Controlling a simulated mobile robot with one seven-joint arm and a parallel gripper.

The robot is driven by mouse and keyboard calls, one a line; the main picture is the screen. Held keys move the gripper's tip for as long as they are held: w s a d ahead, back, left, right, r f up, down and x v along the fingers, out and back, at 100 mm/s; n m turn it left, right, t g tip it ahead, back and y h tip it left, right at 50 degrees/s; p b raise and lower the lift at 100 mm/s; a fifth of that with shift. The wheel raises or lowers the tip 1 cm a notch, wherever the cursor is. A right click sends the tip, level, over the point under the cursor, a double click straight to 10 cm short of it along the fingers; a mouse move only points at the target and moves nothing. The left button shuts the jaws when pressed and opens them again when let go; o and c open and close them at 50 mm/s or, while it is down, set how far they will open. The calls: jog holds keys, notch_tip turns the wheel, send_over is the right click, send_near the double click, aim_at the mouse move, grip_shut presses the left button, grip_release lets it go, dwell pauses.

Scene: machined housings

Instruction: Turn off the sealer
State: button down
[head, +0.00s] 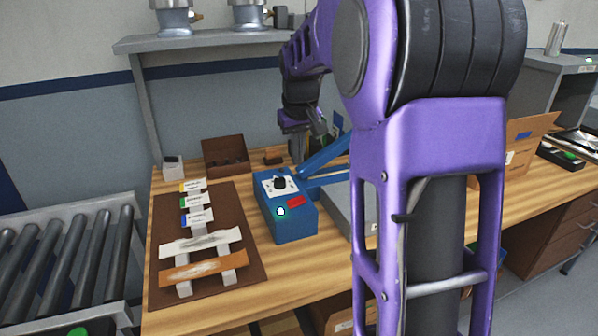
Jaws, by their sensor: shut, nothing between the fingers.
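The sealer is a blue box (290,222) on the wooden bench, with a blue lever arm (322,158) reaching up behind it to the right. Its top carries a white panel with a black dial (280,183) and a red patch (295,201). A small round light or button (281,211) on the box glows pale green-white. My gripper (318,128) is shut and empty, above and behind the sealer, apart from the dial. My arm hides part of the bench to the right.
A brown mat (250,262) with tagged pieces and strips lies left of the sealer. A brown box (226,156) stands at the back. A grey block (346,210) sits right of the sealer. A shelf (215,40) overhangs the bench. A roller conveyor (60,262) is at far left.

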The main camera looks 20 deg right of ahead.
jog(key=b, duration=0.1)
send_near(300, 200)
jog(key=x, duration=0.5)
jog(key=shift+w+a, duration=0.2)
jog(key=shift+w, duration=0.1)
jog(key=shift+d+f, duration=0.2)
jog(key=shift+f, duration=0.5)
